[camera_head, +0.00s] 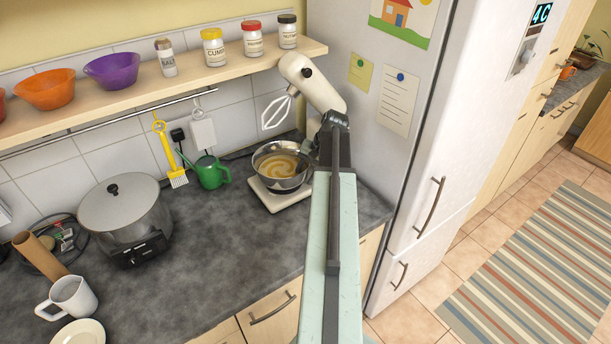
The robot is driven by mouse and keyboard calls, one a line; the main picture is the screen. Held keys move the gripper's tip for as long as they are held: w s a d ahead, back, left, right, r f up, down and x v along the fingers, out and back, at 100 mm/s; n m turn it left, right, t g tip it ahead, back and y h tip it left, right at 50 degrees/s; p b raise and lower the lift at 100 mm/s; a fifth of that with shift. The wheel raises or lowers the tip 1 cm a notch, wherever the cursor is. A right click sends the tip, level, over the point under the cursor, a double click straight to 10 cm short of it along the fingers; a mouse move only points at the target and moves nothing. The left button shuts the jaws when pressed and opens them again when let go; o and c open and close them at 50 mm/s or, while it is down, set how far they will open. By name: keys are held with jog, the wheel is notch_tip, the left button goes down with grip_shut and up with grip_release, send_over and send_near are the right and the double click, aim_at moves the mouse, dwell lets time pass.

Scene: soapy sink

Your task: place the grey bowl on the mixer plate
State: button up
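The grey bowl (274,178) is shiny metal and holds a yellow-brown mix. It appears over the white mixer plate (283,203); I cannot tell whether it rests fully on it. The white mixer (318,88) has its head tilted up, with the whisk (276,110) above the bowl. My arm reaches from the bottom of the picture to the bowl's right side. My gripper is around the bowl's right rim, but its fingers are hidden behind my arm, so its opening does not show.
The fridge (400,150) stands close on the right. A shelf (150,87) with jars and bowls runs above. A green watering can (211,172), a big lidded pot (125,210) and a white mug (70,297) stand on the left. The counter (220,265) in front is clear.

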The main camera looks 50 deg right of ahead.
jog(key=shift+r+p, duration=0.45)
jog(key=shift+p, duration=0.05)
jog(key=p+v, duration=1)
jog(key=v, duration=0.1)
jog(key=shift+s+r+p, duration=0.2)
jog(key=shift+r+p, duration=0.1)
jog(key=shift+d+f, duration=0.1)
